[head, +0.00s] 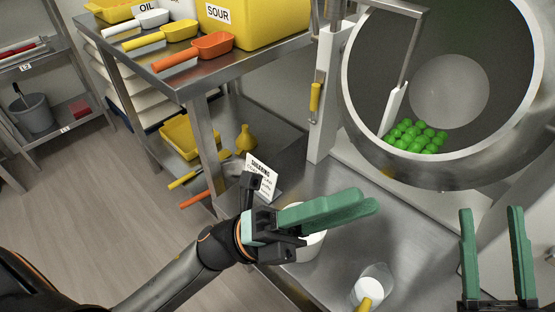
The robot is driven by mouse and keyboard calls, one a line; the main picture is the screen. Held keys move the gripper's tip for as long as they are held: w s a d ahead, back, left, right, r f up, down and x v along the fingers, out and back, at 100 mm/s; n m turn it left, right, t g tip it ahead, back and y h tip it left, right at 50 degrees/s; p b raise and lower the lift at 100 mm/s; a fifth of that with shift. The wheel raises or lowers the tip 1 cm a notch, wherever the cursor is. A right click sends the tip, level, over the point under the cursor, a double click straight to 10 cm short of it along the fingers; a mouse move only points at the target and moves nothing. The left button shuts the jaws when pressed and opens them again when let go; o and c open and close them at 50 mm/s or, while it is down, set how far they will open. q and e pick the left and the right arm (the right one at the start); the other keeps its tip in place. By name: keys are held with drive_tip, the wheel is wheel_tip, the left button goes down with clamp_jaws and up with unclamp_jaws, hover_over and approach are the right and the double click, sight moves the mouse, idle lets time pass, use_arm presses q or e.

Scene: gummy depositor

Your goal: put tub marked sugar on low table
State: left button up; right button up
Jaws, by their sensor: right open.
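My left gripper (368,202) reaches in from the left, its green fingers pointing right and overlapping from this angle. I cannot tell whether it is open or shut. A white tub (310,246) stands on the steel surface (333,282), partly hidden behind and below that gripper. No sugar marking shows on the visible part, and I cannot tell whether the fingers touch it. My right gripper (492,212) is at the lower right, fingers apart with nothing between them. No table is clearly identifiable as the low table.
A steel table (180,80) at the upper left holds scoops and a yellow bin marked SOUR (250,25). A large round pan (348,110) with green gummies (415,137) stands at the upper right. A sign card (262,172) and a clear jug (372,283) are near my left gripper.

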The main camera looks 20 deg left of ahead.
use_arm(q)
drive_tip(key=w+a+n+t+y, duration=0.1)
drive_tip(key=a+n+t+y, duration=0.2)
drive_tip(key=n, duration=0.6)
drive_tip(key=w+a+f+n+t+y, duration=0.1)
drive_tip(key=w+a+n+t+y, duration=0.1)
drive_tip(key=n+t+y, duration=0.4)
drive_tip(key=w+a+n+t+y, duration=0.1)
drive_tip(key=a+n+t+y, duration=0.3)
drive_tip(key=n, duration=0.7)
drive_tip(key=shift+w+a+f+n+t+y, duration=0.3)
drive_tip(key=shift+a+f+t+y, duration=0.1)
drive_tip(key=shift+t, duration=0.7)
drive_tip(key=shift+d, duration=0.15)
